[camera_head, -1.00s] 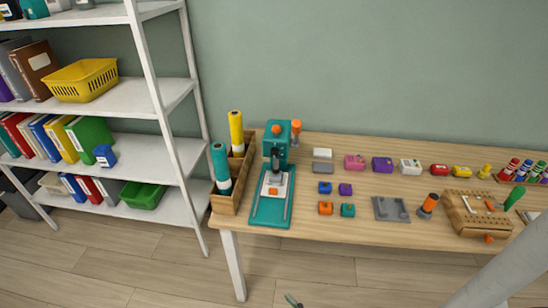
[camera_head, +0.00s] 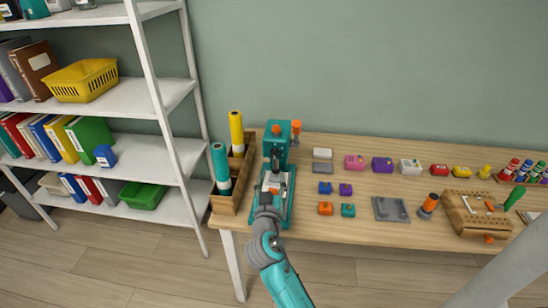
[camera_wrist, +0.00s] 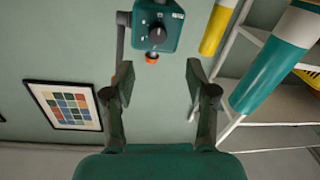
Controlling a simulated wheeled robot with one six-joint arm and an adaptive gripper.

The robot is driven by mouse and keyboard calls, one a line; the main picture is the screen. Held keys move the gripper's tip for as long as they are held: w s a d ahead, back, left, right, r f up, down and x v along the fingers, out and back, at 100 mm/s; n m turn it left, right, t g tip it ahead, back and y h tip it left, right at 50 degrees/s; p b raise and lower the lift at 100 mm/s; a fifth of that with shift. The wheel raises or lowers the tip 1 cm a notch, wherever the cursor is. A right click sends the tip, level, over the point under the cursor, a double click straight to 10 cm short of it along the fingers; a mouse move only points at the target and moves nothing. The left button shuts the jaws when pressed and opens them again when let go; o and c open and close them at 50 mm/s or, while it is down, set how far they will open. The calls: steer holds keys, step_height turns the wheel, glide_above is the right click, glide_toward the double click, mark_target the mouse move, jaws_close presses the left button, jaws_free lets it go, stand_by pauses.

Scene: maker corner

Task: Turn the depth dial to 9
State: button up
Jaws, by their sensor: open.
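The teal press (camera_head: 276,148) stands at the left end of the wooden table, with an orange-topped lever (camera_head: 296,127) at its right. In the wrist view its teal head (camera_wrist: 174,12) shows at the top, with a dark round dial (camera_wrist: 157,36) on its face and a small orange part (camera_wrist: 152,57) beside it. The dial's numbers are too small to read. My gripper (camera_wrist: 160,82) is open and empty, its fingers apart and short of the dial. In the head view my gripper (camera_head: 268,192) is in front of the press and hides part of its base.
A wooden box (camera_head: 226,205) with yellow (camera_head: 236,128) and teal (camera_head: 220,165) rolls stands close left of the press. Small coloured blocks and a grey plate (camera_head: 391,209) lie to the right. A white shelf (camera_head: 172,215) stands at left.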

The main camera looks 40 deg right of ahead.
mark_target(274, 155)
steer(key=x, duration=1.1)
steer(key=shift+d+r, duration=0.2)
steer(key=shift+r, duration=0.1)
steer(key=shift+c, duration=0.3)
jaws_close()
